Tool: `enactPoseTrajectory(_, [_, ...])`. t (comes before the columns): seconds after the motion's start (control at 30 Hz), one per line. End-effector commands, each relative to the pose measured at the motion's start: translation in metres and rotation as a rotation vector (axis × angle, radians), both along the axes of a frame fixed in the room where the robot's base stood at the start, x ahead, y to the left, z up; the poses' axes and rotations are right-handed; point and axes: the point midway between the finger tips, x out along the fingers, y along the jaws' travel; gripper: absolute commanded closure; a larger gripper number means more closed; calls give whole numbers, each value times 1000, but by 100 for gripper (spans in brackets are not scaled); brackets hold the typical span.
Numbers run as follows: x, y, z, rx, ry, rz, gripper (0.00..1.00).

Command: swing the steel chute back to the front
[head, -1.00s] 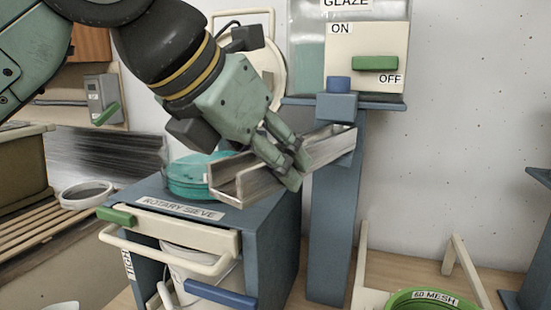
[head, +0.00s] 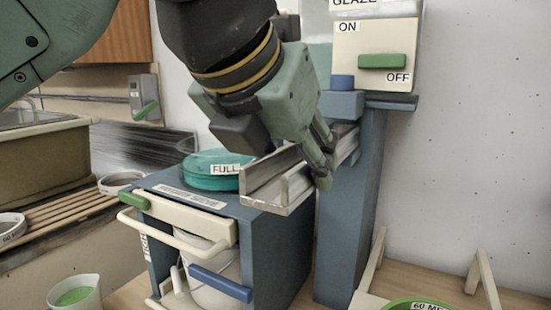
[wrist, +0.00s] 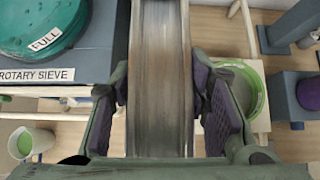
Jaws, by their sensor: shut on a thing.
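The steel chute (head: 275,182) is an open grey trough on a pivot at the top of the blue post (head: 349,210). Its free end is at the right front corner of the rotary sieve (head: 281,226), pointing toward the front. My gripper (head: 325,172) is shut on the chute from above. In the wrist view the fingers (wrist: 164,108) lie on both sides of the chute (wrist: 160,75), which runs straight up the picture. The teal drum marked FULL (head: 212,168) sits on the sieve top, left of the chute. The pivot is partly hidden by my gripper.
A glaze panel (head: 376,50) with a green ON/OFF switch (head: 382,61) stands above the post. A green 60 mesh sieve (head: 418,304) is on a stand at the lower right. A cup of green glaze (head: 75,297) is at lower left. A white bucket (head: 214,272) stands inside the sieve cabinet.

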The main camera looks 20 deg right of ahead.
Motion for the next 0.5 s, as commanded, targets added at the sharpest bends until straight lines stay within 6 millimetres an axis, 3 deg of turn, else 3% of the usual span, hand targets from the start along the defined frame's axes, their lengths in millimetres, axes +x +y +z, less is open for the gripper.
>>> enactPoseTrajectory(0.4, [0, -1, 2, -4, -3, 1, 100])
enactPoseTrajectory(0.43, [0, 0, 2, -4, -3, 1, 55])
enactPoseTrajectory(0.5, [0, 0, 1, -3, -2, 1, 50])
